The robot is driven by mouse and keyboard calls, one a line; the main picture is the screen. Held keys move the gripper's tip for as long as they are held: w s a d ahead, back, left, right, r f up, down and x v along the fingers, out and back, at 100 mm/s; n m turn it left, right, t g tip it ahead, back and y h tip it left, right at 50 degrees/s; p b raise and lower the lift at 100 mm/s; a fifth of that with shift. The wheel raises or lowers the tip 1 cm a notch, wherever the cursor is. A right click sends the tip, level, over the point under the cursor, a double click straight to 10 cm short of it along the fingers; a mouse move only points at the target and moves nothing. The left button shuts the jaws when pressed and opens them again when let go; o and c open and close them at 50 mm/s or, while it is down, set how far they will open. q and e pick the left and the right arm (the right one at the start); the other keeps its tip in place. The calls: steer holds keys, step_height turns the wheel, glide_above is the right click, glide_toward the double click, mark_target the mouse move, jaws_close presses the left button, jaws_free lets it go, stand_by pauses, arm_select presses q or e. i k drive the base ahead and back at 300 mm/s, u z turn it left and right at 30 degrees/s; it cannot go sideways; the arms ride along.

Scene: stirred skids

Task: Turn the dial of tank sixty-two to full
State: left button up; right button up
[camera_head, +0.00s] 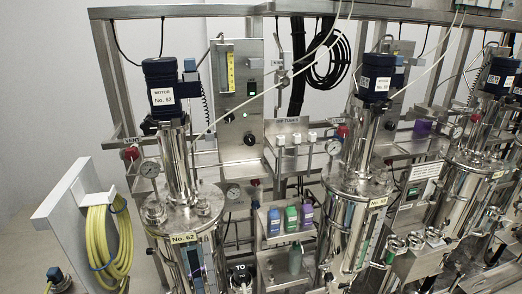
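Tank sixty-two (205,225) is a steel vessel left of centre with a "No. 62" label. The panel carries a black round dial (249,139), a green-lit switch (251,89) and a yellow-scaled flow meter (230,72). The dial's pointer and markings are too small to read. Neither of my grippers shows in this view.
A second tank (350,215) with its own motor (376,78) stands to the right, and more tanks follow. A coiled yellow hose (110,240) hangs at the left. Blue, green and purple bottles (291,219) sit on a shelf between the tanks. Pipes and frame bars crowd the space.

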mark_target(249, 139)
steer(key=z, duration=1)
steer(key=i, duration=0.9)
steer(key=u, duration=1.5)
steer(key=i, duration=0.5)
steer(key=z, duration=0.05)
